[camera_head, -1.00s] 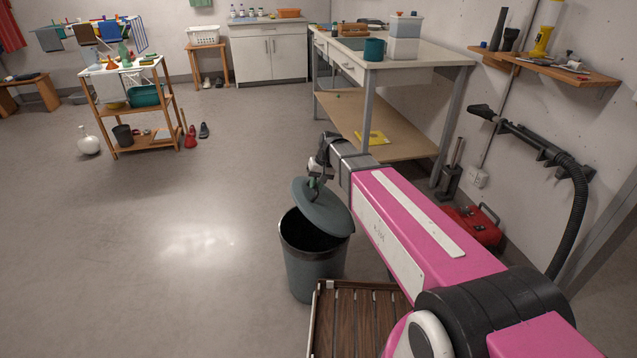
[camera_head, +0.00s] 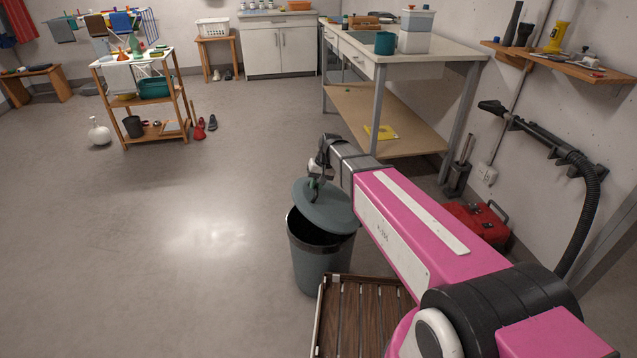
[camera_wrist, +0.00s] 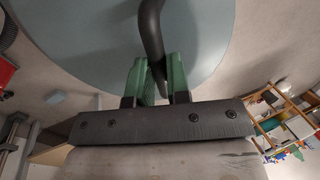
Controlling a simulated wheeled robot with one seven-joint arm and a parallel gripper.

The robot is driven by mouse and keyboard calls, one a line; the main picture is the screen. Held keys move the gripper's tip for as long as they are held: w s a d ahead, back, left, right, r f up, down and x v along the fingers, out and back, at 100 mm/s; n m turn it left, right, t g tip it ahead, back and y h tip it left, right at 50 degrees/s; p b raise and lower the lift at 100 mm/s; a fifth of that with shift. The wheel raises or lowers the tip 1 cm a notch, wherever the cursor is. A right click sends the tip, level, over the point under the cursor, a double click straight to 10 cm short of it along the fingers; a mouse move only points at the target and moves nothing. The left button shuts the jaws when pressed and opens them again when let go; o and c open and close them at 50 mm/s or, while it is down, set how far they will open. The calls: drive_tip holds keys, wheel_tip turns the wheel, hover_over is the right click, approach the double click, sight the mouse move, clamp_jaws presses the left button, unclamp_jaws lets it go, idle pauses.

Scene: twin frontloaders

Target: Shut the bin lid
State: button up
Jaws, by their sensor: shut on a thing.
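The dark grey bin (camera_head: 318,266) stands upright on the floor, left of my arm. Its round grey-green lid (camera_head: 330,212) is tilted over the bin's mouth. A dark opening shows between the lid and the bin's near rim. Whether the lid's far edge touches the rim I cannot tell. My gripper (camera_head: 316,182) is above the lid, at its handle. In the wrist view, the green fingers of my gripper (camera_wrist: 160,82) are shut on the dark curved lid handle (camera_wrist: 151,30). The lid's pale blue-grey surface (camera_wrist: 95,45) fills the upper part of that view.
A slatted wooden platform (camera_head: 362,312) lies close in front of the bin. A workbench (camera_head: 470,90) stands behind to the right, with a red toolbox (camera_head: 480,222) by the wall. A shelf cart (camera_head: 158,138) stands far left. The floor left of the bin is clear.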

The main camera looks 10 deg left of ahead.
sight(309, 193)
drive_tip(key=shift+s+a+f, duration=0.15)
drive_tip(key=shift+a+f, duration=0.45)
drive_tip(key=shift+f, duration=0.25)
drive_tip(key=shift+s+a+f, duration=0.15)
drive_tip(key=shift+a+f, duration=0.45)
drive_tip(key=shift+f, duration=0.2)
drive_tip(key=shift+a+f, duration=0.1)
drive_tip(key=shift+f, duration=0.05)
drive_tip(key=shift+a+x, duration=0.15)
drive_tip(key=shift+x, duration=0.8)
drive_tip(key=shift+a+x, duration=0.2)
drive_tip(key=shift+x, duration=0.75)
drive_tip(key=shift+s, duration=0.1)
drive_tip(key=shift+x, duration=1.95)
drive_tip(key=shift+a, duration=0.1)
